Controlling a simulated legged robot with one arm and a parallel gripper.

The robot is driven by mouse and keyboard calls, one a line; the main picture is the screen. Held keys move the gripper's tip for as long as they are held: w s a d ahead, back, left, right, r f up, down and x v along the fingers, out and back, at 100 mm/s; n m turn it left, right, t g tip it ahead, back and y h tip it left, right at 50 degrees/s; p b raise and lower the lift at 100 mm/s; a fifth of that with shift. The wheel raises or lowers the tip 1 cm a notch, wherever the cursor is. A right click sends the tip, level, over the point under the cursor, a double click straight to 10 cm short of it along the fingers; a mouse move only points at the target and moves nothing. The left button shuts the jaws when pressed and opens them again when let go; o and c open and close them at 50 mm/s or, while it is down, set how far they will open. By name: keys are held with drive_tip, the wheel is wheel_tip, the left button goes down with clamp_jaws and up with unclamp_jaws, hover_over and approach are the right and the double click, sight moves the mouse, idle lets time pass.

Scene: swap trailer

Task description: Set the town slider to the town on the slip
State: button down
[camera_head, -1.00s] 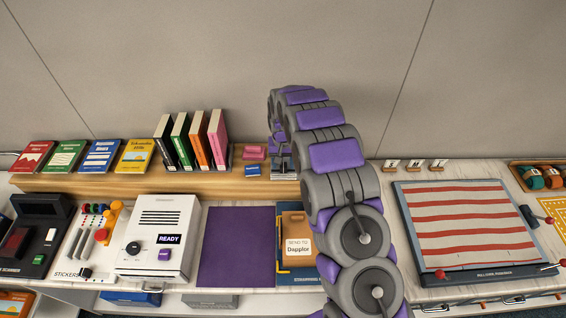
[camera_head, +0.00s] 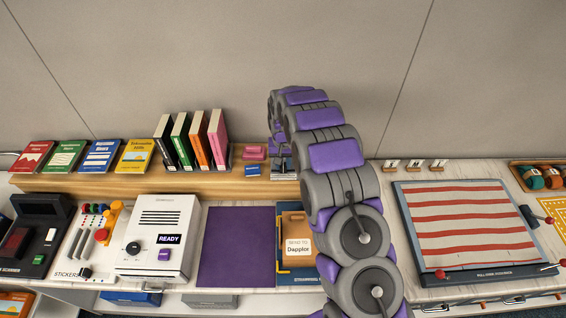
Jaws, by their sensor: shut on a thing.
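A white slip reading "SEND TO Dapplor" (camera_head: 299,247) lies on the orange-brown parcel or folder (camera_head: 292,221) at the middle of the counter. My arm arches up from the bottom and its end hangs down over the wooden shelf. My gripper (camera_head: 281,152) is small and partly hidden by the arm. It is shut on a small part at a dark-and-pale device (camera_head: 284,172) on the shelf, apparently the town slider. The slider's knob, its marks and its setting are too small or hidden to read.
Pink and blue blocks (camera_head: 252,171) sit just left of the gripper on the shelf, beside several upright books (camera_head: 196,142). A white machine marked READY (camera_head: 160,215) and a purple mat (camera_head: 237,242) lie in front. A striped board (camera_head: 465,222) stands right of my arm.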

drive_tip(key=shift+d, duration=1.7)
drive_tip(key=c, duration=1.3)
unclamp_jaws()
drive_tip(key=o, duration=0.4)
drive_tip(key=shift+d, duration=0.1)
drive_tip(key=shift+r, duration=0.15)
drive_tip(key=shift+r, duration=0.3)
wheel_tip(320, 180, up, 16)
drive_tip(key=shift+r, duration=0.2)
